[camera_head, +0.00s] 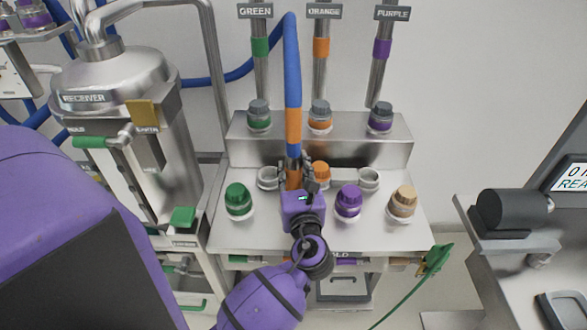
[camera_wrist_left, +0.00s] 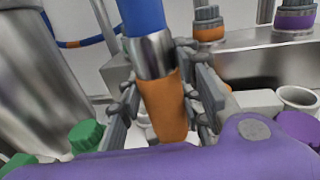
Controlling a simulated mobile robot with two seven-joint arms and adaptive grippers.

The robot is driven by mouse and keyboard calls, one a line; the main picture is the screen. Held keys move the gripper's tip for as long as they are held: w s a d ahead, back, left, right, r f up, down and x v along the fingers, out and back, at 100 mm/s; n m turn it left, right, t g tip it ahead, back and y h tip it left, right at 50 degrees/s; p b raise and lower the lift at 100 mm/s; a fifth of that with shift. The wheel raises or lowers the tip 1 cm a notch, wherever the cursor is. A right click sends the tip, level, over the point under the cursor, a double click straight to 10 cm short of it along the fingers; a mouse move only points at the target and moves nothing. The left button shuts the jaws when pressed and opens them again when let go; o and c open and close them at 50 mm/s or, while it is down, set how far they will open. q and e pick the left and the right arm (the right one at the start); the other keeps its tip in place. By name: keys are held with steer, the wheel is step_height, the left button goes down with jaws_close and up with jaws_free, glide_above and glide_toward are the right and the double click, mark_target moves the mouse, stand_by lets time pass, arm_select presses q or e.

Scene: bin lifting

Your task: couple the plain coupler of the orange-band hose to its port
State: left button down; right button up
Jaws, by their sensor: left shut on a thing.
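The blue hose (camera_head: 292,70) with an orange band (camera_head: 293,125) hangs down from above. Its lower end has a steel collar (camera_wrist_left: 152,55) and an orange coupler body (camera_wrist_left: 164,108). My left gripper (camera_head: 294,176) is shut on the coupler, with one finger on each side in the left wrist view (camera_wrist_left: 165,95). The hose end looks roughly upright over the steel bench. The coupler's bottom tip and whatever lies directly beneath it are hidden by the gripper. An orange-capped fitting (camera_head: 321,170) is just right of the fingers. My right gripper is not in view.
Open steel collars (camera_head: 267,178) and (camera_head: 368,179) flank the gripper on the bench (camera_head: 285,240). Green (camera_head: 238,197), purple (camera_head: 349,199) and tan (camera_head: 403,199) caps stand in front. Capped fittings line the raised ledge (camera_head: 350,150). The receiver tank (camera_head: 115,85) stands left.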

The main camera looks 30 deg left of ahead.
arm_select(q)
steer(key=shift+f, duration=0.55)
stand_by(0.8)
steer(key=c, duration=1.2)
jaws_free()
steer(key=shift+o, duration=0.2)
steer(key=v, duration=1.2)
